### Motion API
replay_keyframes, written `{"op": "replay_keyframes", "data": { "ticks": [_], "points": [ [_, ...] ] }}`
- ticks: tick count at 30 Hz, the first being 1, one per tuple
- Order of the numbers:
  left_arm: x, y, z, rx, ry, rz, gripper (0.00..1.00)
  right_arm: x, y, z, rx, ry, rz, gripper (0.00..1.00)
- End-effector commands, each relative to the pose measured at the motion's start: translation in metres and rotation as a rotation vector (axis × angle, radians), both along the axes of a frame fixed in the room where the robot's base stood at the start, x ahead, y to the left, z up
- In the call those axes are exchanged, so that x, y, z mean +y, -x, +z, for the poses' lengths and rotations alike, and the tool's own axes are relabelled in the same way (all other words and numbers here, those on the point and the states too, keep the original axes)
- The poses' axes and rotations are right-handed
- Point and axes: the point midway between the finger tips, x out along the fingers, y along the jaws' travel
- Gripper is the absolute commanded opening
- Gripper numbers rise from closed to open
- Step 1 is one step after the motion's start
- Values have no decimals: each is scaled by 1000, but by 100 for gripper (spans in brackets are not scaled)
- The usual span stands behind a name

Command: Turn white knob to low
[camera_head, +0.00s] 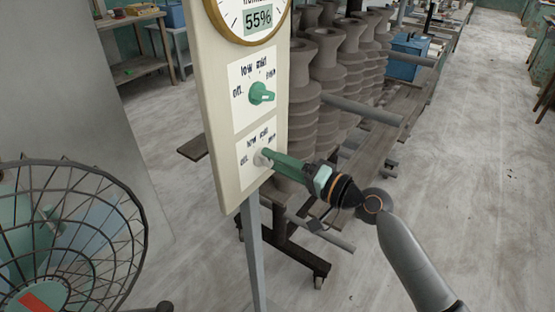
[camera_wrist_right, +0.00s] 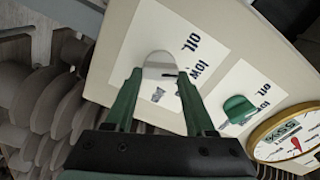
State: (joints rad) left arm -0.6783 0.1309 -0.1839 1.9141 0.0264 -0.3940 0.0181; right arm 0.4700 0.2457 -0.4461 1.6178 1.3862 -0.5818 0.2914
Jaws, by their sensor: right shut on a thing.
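The white knob (camera_head: 263,158) sits on the lower label of a cream upright panel (camera_head: 222,120). My right gripper (camera_head: 272,158) reaches it from the right and is shut on it. In the right wrist view the white knob (camera_wrist_right: 160,66) is between the two green fingertips (camera_wrist_right: 160,78), and the fingers partly cover its label. The words "off" and "low" show beside it there. Its exact setting is hard to read. A green knob (camera_head: 262,93) is on the label above, clear of the gripper. My left gripper is not in view.
A round gauge (camera_head: 258,20) reading 55% tops the panel. A wire-caged fan (camera_head: 70,235) stands at the lower left. Stacked grey clay pieces (camera_head: 325,75) on a dark rack stand behind the panel. Open floor (camera_head: 480,150) lies to the right.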

Motion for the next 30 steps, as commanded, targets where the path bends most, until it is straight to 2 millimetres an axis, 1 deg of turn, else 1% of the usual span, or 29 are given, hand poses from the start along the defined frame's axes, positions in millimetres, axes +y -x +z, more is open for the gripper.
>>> {"op": "replay_keyframes", "data": {
  "ticks": [15,16,23,30],
  "points": [
    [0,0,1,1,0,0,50,0,0,-1,18,-12,0,0],
    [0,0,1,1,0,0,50,0,0,-1,17,-11,0,58],
    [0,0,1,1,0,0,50,0,0,-1,17,-11,0,84],
    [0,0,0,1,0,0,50,0,0,0,15,-11,0,85]
  ]
}}
